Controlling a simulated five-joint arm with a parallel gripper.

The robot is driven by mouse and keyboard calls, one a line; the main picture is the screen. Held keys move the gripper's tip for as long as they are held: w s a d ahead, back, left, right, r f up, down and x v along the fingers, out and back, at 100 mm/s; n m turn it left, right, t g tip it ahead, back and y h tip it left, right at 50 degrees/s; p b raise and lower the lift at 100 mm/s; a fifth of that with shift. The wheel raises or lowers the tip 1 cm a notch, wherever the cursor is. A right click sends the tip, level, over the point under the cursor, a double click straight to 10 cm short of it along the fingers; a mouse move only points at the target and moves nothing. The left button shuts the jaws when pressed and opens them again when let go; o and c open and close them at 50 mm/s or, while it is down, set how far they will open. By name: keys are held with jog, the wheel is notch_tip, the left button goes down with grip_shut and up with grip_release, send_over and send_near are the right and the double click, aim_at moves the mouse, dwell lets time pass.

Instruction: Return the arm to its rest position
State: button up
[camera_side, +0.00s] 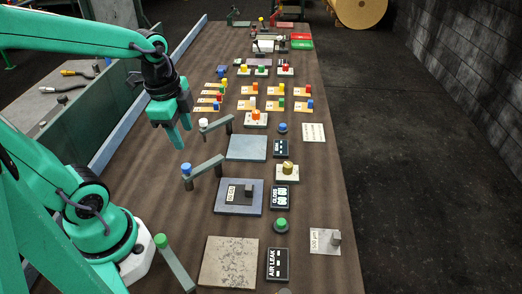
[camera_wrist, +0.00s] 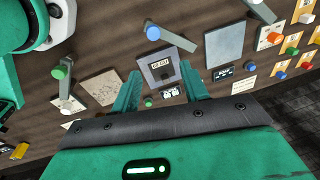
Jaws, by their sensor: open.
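My green gripper (camera_side: 182,137) hangs above the left side of the long brown table (camera_side: 325,200), pointing down, with its two fingers apart and nothing between them. In the wrist view my gripper (camera_wrist: 159,71) shows both fingers spread. In the side view this plate (camera_side: 222,207) lies to the right of and nearer than the fingers. My arm reaches in from the left, bent at the elbow.
Levers with blue (camera_side: 186,169), white (camera_side: 203,123) and green (camera_side: 161,241) knobs stand near my gripper. A speckled plate (camera_side: 228,262) lies in front. Several cards with coloured knobs lie farther back. A blue-grey rail (camera_side: 133,117) edges the table's left side.

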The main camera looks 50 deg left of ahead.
jog(key=s+d+r+n+t, duration=0.1)
jog(key=d+r+n+t, duration=0.2)
jog(key=n, duration=0.7)
notch_tip(320, 180, up, 3)
jog(key=shift+s+d+f+t, duration=0.2)
jog(key=shift+d+t, duration=0.2)
jog(key=shift+d, duration=0.15)
